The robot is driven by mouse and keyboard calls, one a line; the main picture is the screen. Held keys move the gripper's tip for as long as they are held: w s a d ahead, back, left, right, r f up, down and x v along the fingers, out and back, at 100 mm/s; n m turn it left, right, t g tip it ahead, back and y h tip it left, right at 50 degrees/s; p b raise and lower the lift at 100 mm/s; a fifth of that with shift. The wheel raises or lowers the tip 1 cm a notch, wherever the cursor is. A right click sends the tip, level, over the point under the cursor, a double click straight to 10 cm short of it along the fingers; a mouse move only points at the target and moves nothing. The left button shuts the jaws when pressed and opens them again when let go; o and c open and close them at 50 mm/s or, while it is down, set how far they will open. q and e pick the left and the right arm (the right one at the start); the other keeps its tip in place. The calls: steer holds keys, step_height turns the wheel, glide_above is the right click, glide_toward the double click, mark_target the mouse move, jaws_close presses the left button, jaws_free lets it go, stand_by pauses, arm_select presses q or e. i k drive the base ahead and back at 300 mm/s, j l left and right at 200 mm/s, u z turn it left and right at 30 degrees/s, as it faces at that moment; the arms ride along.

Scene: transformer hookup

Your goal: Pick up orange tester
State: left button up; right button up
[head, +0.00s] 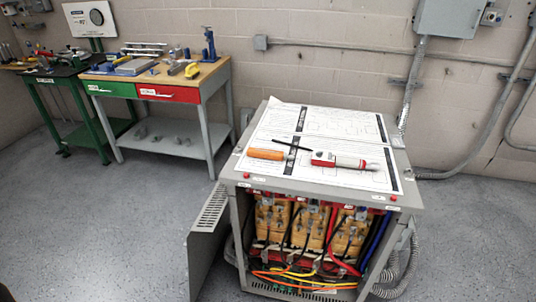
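A tool with an orange handle (265,154) lies on the left part of the transformer cabinet's top (250,172). A thin black rod (291,145) lies just beyond it, slanting to the right; I cannot tell whether the two are joined. A red and white device with a grey end (338,160) lies to the right of the orange handle, apart from it. I cannot tell from its shape whether the orange-handled tool is a tester. Neither of my grippers is in view.
Printed sheets (330,122) cover much of the cabinet top. The cabinet's front is open, showing coils (310,230) and coloured cables, with its door (207,240) swung out left. A workbench (160,85) stands at the back left. The floor (90,220) at left is clear.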

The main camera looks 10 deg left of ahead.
mark_target(277, 155)
steer(key=i+l+u, duration=0.1)
steer(key=l+u, duration=0.15)
steer(key=l, duration=1)
steer(key=l+u, duration=0.3)
steer(key=l, duration=1)
